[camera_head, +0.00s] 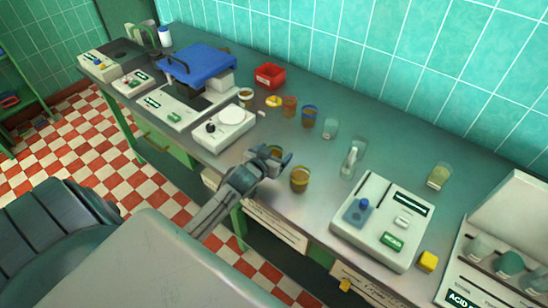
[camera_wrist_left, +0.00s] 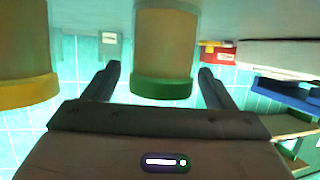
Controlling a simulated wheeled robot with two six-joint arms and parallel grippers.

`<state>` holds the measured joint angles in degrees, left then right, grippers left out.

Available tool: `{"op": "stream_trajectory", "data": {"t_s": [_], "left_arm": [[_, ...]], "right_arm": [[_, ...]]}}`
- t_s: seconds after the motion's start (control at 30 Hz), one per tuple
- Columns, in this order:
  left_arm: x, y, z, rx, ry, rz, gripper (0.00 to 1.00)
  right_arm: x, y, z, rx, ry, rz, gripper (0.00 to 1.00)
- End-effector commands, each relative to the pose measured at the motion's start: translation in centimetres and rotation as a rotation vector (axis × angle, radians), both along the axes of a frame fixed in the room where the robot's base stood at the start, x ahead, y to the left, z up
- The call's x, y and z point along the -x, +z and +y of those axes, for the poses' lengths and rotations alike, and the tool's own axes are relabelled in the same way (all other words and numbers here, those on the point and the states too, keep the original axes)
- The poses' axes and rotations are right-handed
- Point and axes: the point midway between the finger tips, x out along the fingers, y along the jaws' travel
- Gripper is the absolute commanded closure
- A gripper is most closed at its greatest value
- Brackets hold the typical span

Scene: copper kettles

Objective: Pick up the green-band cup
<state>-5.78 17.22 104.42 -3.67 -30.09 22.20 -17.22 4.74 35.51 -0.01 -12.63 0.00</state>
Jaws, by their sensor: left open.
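The green-band cup (camera_wrist_left: 165,45) is amber with a green rim and shows upside down in the wrist view, between the two open fingers of my left gripper (camera_wrist_left: 160,80). No firm contact shows. In the head view my left gripper (camera_head: 277,161) is at the front edge of the bench and covers much of the green-band cup (camera_head: 275,149). A yellow-band cup (camera_head: 300,179) stands just right of the gripper; it also shows in the wrist view (camera_wrist_left: 25,55), left of the fingers. My right gripper is not in view.
Behind stand a blue-band cup (camera_head: 309,115), an orange-band cup (camera_head: 289,106) and a red box (camera_head: 270,76). A white balance (camera_head: 225,127) is to the left. A glass cylinder (camera_head: 353,158) and a device with a blue knob (camera_head: 382,222) are to the right.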

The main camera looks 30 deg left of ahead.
Motion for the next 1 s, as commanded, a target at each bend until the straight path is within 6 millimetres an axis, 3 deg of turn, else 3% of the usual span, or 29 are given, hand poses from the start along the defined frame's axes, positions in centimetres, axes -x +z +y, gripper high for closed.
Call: {"op": "stream_trajectory", "data": {"t_s": [0.23, 0.5, 0.83, 1.0], "left_arm": [[-0.2, -0.1, 0.0, -0.001, 0.000, -0.001, 0.22], [-0.1, -0.1, 0.0, -0.001, 0.000, 0.000, 0.73], [-0.2, 0.1, 0.0, -0.001, 0.000, -0.001, 0.74], [-0.2, 1.2, 0.1, -0.002, -0.001, -0.003, 0.74]], "right_arm": [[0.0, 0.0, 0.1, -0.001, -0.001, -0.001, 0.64], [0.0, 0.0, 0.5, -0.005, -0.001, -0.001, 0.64], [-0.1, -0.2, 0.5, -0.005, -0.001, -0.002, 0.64], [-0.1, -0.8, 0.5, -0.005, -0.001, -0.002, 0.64]]}}
